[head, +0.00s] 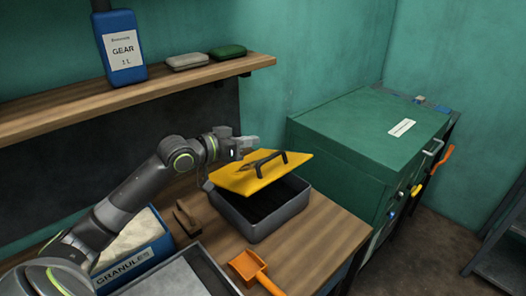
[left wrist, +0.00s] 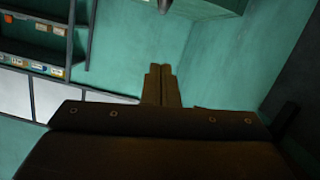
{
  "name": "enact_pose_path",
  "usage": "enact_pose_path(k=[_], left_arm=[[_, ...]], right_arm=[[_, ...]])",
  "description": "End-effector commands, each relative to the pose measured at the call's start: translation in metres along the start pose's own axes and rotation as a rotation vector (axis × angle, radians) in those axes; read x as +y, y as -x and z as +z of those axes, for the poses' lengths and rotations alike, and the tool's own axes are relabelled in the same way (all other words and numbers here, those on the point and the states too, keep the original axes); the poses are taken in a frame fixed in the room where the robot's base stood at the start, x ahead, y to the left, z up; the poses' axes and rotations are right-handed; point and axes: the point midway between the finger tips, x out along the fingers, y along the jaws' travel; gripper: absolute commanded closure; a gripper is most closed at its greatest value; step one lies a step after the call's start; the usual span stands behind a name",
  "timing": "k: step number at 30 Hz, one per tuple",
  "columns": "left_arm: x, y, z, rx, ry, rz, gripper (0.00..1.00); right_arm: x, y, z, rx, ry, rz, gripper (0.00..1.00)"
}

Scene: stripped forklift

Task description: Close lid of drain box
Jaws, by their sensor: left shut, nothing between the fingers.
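The drain box (head: 262,226) is a grey open-topped box on the wooden bench. Its yellow lid (head: 245,181) is tilted above it, partly open, and the dark inside shows under the lid's raised right side. A dark handle (head: 285,158) stands on the lid. My left gripper (head: 255,143) is just above and behind the lid's back edge. I cannot tell whether it touches the lid. In the left wrist view its fingers (left wrist: 161,84) are together and empty, and the lid cannot be made out there. My right gripper is not in view.
A granules bin (head: 135,262), a brush (head: 187,218), a grey tray (head: 210,262) and an orange scoop (head: 250,267) lie left and in front of the box. A shelf (head: 150,90) is above left. A green cabinet (head: 350,135) stands right, beyond the bench.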

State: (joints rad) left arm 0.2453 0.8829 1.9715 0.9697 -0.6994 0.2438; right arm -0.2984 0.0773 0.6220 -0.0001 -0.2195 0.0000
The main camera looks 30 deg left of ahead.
Motion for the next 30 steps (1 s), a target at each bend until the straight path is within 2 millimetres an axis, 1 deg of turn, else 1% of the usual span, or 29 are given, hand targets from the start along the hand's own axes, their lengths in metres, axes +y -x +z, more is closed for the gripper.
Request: enact_pose_path(k=[3,9,13,18,22,30], left_arm=[[0.002,-0.016,-0.002,0.001,0.006,0.004,1.0],[0.002,-0.043,-0.002,0.0,0.005,0.003,1.0],[0.001,-0.046,0.021,-0.005,0.006,0.001,1.0],[0.001,-0.05,0.035,-0.002,0.002,0.001,1.0],[0.001,-0.05,0.039,-0.002,0.0,0.001,1.0],[0.001,-0.05,0.039,-0.001,0.0,0.001,1.0]], right_arm=[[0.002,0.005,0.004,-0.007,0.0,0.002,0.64],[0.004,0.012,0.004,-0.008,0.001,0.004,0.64],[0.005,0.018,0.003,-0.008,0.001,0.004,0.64],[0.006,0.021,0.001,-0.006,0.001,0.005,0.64],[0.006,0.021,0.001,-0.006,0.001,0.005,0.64],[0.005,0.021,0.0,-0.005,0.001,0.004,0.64]])
